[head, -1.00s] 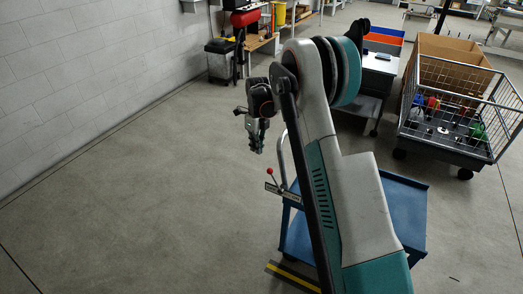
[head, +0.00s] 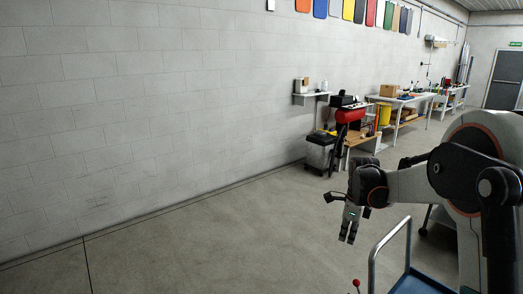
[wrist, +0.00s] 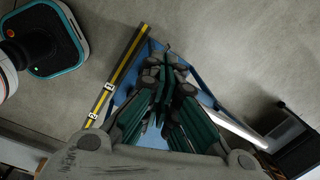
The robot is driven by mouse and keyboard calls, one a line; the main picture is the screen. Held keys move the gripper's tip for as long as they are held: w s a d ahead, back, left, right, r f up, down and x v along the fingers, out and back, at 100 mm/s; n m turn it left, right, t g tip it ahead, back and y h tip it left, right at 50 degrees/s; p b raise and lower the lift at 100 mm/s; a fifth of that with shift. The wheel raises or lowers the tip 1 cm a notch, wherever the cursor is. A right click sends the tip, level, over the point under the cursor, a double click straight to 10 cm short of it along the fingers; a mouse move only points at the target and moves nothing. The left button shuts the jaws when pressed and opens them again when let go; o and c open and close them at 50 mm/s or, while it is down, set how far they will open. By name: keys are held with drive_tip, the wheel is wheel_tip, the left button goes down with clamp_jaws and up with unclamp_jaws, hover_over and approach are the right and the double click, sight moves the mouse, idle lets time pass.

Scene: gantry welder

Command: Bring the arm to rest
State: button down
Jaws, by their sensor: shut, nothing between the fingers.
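My gripper (head: 348,240) hangs pointing down at the right of the head view, in front of the grey floor and left of the blue cart's handle. Its fingers are together with nothing between them. In the wrist view the closed dark fingers (wrist: 163,88) show against the blue cart (wrist: 148,138) below. My arm is folded, with its forearm reaching left from the large joint at the right edge. The rest of my arm is cut off by that edge.
The blue cart (head: 425,284) with its grey tube handle stands below and right of the gripper. A black bin (head: 320,153), a low bench and white tables (head: 400,101) line the wall (head: 130,110). The floor (head: 210,250) at left is clear.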

drive_tip(key=s+a+r+n+t, duration=0.2)
drive_tip(key=s+a+r+n, duration=0.1)
drive_tip(key=s+r+n, duration=0.4)
drive_tip(key=s+a+r+n+t, duration=0.15)
drive_tip(key=s+r+n, duration=0.3)
drive_tip(key=s, duration=0.45)
drive_tip(key=s+a+n+t, duration=0.1)
drive_tip(key=s+n, duration=0.5)
drive_tip(key=s, duration=0.2)
drive_tip(key=s+a+f+n+t, duration=0.1)
drive_tip(key=s+a+n, duration=0.1)
drive_tip(key=s+n, duration=0.4)
drive_tip(key=s, duration=0.3)
drive_tip(key=shift+a+f+t, duration=0.25)
drive_tip(key=shift+a+t, duration=0.05)
drive_tip(key=shift+t, duration=0.05)
drive_tip(key=shift+n, duration=0.25)
